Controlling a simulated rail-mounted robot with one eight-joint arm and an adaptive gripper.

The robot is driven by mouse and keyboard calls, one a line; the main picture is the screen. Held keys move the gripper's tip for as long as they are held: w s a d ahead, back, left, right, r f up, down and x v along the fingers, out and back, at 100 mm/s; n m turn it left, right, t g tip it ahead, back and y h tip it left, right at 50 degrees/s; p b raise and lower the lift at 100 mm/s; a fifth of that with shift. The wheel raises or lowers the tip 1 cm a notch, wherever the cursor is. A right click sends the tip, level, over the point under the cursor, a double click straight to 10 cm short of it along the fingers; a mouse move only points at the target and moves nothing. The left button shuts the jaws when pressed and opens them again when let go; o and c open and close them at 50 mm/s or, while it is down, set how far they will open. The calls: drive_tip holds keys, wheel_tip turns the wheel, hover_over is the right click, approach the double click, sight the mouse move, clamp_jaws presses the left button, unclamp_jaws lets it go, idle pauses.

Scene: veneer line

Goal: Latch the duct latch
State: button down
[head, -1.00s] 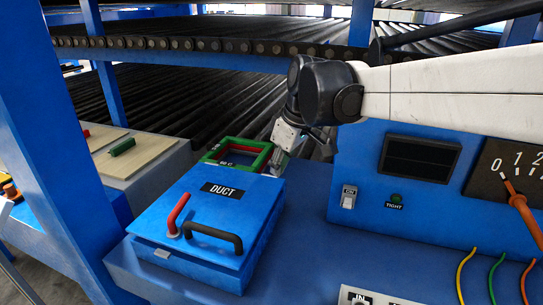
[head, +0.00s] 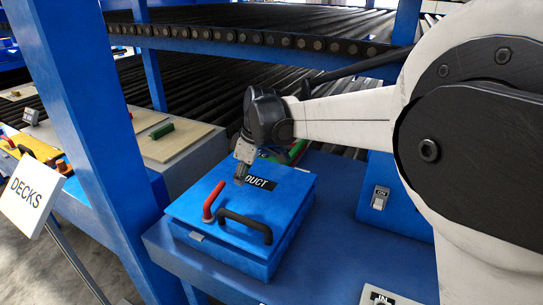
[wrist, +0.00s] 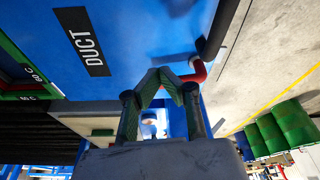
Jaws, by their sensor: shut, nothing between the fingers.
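The blue duct box (head: 285,205) has a flat lid with a black "DUCT" label (head: 259,183). A red-handled latch lever (head: 213,200) stands at the lid's front edge, beside a black bar handle (head: 246,223). My gripper (head: 240,180) is over the lid near the label, behind the red lever. In the wrist view my gripper (wrist: 160,75) is shut and empty, its fingertips together. The red lever (wrist: 190,74) shows just beyond the fingertips, with the black handle (wrist: 218,32) past it. I cannot tell if the fingers touch the lever.
A blue post (head: 95,140) stands left of the box. A pale bench with a green-handled board (head: 165,131) lies behind it. A white switch (head: 380,197) is on the blue panel at right. A "DECKS" sign (head: 28,195) stands at far left.

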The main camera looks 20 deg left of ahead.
sight(209, 202)
drive_tip(key=x, duration=0.3)
drive_tip(key=shift+a+f, duration=0.1)
drive_tip(key=a, duration=0.2)
drive_tip(key=a+f+p, duration=0.1)
drive_tip(key=shift+s, duration=0.3)
drive_tip(key=shift+a+f, duration=0.15)
drive_tip(key=shift+a, duration=0.3)
drive_tip(key=shift+s+a, duration=0.1)
drive_tip(key=shift+a, duration=0.05)
